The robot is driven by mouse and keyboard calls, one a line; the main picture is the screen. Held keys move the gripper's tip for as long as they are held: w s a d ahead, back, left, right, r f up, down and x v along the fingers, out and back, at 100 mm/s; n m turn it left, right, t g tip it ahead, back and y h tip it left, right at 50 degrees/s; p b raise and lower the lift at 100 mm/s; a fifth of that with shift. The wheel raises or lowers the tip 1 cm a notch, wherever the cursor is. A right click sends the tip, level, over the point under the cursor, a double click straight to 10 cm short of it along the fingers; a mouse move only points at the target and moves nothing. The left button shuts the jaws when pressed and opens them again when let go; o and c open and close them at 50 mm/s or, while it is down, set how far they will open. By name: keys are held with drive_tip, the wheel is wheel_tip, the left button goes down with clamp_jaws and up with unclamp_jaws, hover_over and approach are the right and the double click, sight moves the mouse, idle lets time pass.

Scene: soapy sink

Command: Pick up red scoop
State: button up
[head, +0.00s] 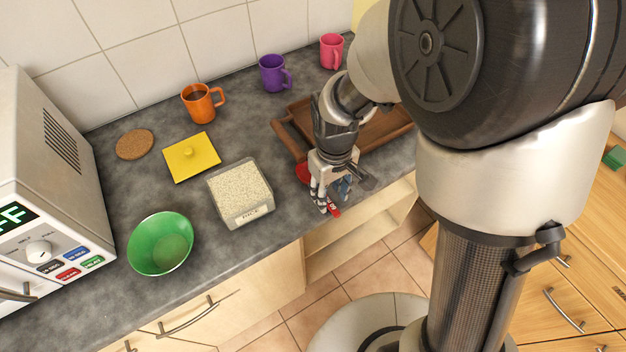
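The red scoop (303,173) lies at the front edge of the grey counter, between the rice container (240,192) and the brown wooden tray (375,152). My gripper hides most of it. Its rounded part shows left of the gripper, and a red end shows lower down by the fingertips. My gripper (331,206) points down over the scoop, with its fingers around or beside the red end. I cannot tell whether the fingers touch it or are closed on it.
A green bowl (160,243), a yellow lid (191,157), a cork coaster (135,144) and orange (202,103), purple (273,73) and pink (332,51) mugs stand on the counter. A microwave (45,170) is at the left. An open space lies below the counter edge.

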sight(330, 203)
wheel_tip(330, 203, down, 3)
drive_tip(key=shift+f+b, duration=0.2)
drive_tip(key=shift+b, duration=0.3)
drive_tip(key=shift+r, duration=0.1)
clamp_jaws()
